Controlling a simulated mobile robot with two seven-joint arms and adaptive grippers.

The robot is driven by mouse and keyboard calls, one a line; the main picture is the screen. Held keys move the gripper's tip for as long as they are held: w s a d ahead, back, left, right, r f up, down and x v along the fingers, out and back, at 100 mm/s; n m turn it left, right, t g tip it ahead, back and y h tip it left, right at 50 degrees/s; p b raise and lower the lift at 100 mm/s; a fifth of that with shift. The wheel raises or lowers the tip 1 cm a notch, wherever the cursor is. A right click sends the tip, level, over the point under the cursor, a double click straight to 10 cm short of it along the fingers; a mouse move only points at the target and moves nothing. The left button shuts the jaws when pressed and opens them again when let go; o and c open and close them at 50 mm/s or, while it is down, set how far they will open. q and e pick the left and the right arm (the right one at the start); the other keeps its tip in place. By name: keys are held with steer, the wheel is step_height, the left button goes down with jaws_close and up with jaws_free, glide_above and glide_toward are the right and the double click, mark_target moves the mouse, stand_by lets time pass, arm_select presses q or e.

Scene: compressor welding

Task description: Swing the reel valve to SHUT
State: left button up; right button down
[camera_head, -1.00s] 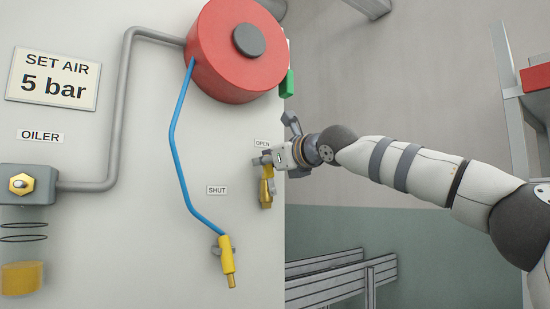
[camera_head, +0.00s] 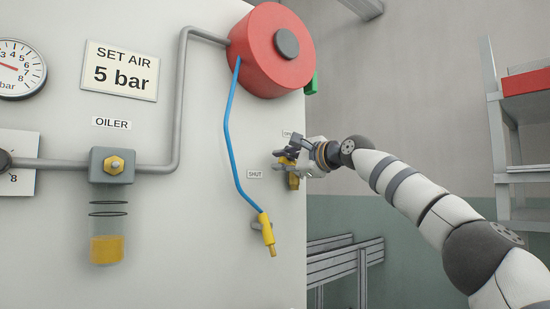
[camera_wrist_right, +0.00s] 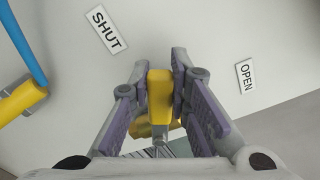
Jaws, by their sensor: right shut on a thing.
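The reel valve is a small brass valve (camera_head: 293,181) low on the right edge of the pale panel, under the red hose reel (camera_head: 271,50). Its yellow lever (camera_wrist_right: 160,92) stands between the two fingers of my right gripper (camera_head: 287,157) in the right wrist view. The right gripper is shut on this lever. The SHUT label (camera_head: 255,174) is left of the valve. The OPEN label (camera_head: 287,134) is above it and partly covered by the gripper. Both labels also show in the wrist view, with the lever between them. My left gripper is out of view.
A blue hose (camera_head: 232,140) hangs from the reel to a yellow nozzle (camera_head: 267,234) left of the valve. An oiler (camera_head: 111,165) and grey pipe are on the panel further left. A metal frame (camera_head: 345,262) and a shelf (camera_head: 505,150) stand right of the panel.

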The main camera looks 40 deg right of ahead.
steer(key=f+n, duration=0.2)
steer(key=n, duration=0.1)
steer(key=shift+a+f, duration=0.1)
steer(key=shift+a, duration=0.3)
steer(key=shift+f+n, duration=0.65)
steer(key=shift+n, duration=0.65)
steer(key=shift+f, duration=0.1)
steer(key=c, duration=1.5)
jaws_free()
steer(key=shift+s, duration=0.15)
steer(key=s, duration=0.7)
steer(key=s+d, duration=0.1)
steer(key=s, duration=0.3)
steer(key=shift+s, duration=0.35)
